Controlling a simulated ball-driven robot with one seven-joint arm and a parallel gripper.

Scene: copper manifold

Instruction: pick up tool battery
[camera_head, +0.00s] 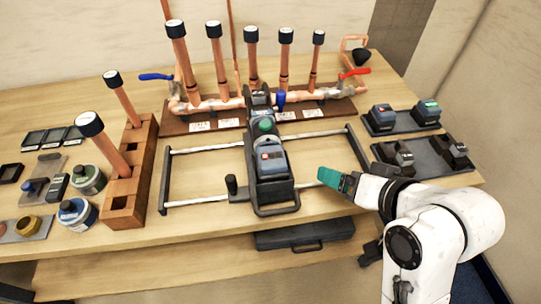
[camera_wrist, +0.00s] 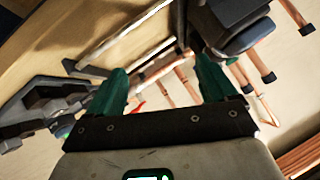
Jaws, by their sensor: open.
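A blue and black tool battery (camera_head: 271,158) sits on the dark press tool (camera_head: 272,192) at the middle of the bench. Two more blue and black batteries, one (camera_head: 383,116) beside the other (camera_head: 427,110), stand in the back tray at the right. My gripper (camera_head: 335,178), with green fingers, is right of the press tool, apart from it and in front of the trays. In the wrist view my gripper (camera_wrist: 162,85) is open, with nothing between the fingers. Part of the tool (camera_wrist: 232,22) shows at the upper right there.
A metal rail frame (camera_head: 205,147) surrounds the tool. A copper manifold (camera_head: 215,105) with upright capped pipes stands behind it. A wooden block (camera_head: 148,165) holding pipes and several small jars (camera_head: 78,212) are at the left. A front tray (camera_head: 425,165) holds dark blocks near my arm.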

